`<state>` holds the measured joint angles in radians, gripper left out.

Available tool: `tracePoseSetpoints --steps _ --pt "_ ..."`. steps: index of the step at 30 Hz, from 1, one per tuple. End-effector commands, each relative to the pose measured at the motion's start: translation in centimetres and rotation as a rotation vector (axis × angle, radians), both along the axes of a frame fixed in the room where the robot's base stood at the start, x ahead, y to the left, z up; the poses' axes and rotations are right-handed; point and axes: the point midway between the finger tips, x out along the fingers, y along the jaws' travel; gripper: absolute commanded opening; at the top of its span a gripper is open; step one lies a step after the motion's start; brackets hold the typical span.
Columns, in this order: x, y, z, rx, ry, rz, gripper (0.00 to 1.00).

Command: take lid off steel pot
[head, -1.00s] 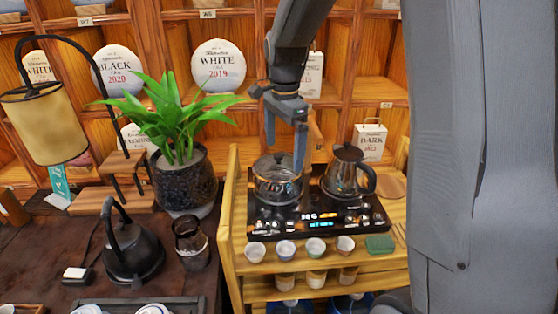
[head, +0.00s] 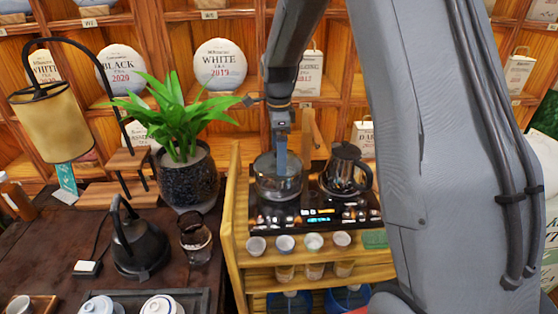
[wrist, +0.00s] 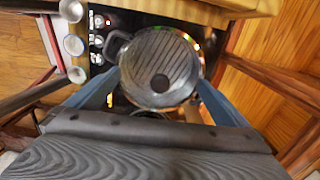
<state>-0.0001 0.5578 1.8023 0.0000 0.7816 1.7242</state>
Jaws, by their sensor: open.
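The steel pot (head: 278,182) stands on the left of the black cooktop on the wooden cart. In the wrist view my gripper (wrist: 158,80) is open, one finger on each side of the lid and knob. I cannot tell whether the fingers touch the lid. The gripper partly hides the pot's top in the head view.
A dark kettle (head: 346,172) stands right beside the pot on the cooktop (head: 318,218). Several small cups (head: 285,244) line the cart's front edge. A potted plant (head: 187,175) stands to the left. Wooden shelves with tea cakes (head: 219,64) rise behind.

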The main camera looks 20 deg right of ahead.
Motion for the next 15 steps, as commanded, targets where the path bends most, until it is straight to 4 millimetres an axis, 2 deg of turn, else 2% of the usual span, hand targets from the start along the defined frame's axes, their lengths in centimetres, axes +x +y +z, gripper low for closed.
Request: tracePoseSetpoints --steps 3,10,15 --pt "-0.07 -0.01 -0.69 0.0 0.001 0.0 1.0" --pt "-0.02 -0.02 -0.78 0.0 0.0 0.0 0.98" --pt "-0.03 -0.02 -0.78 0.0 0.0 0.0 0.7"
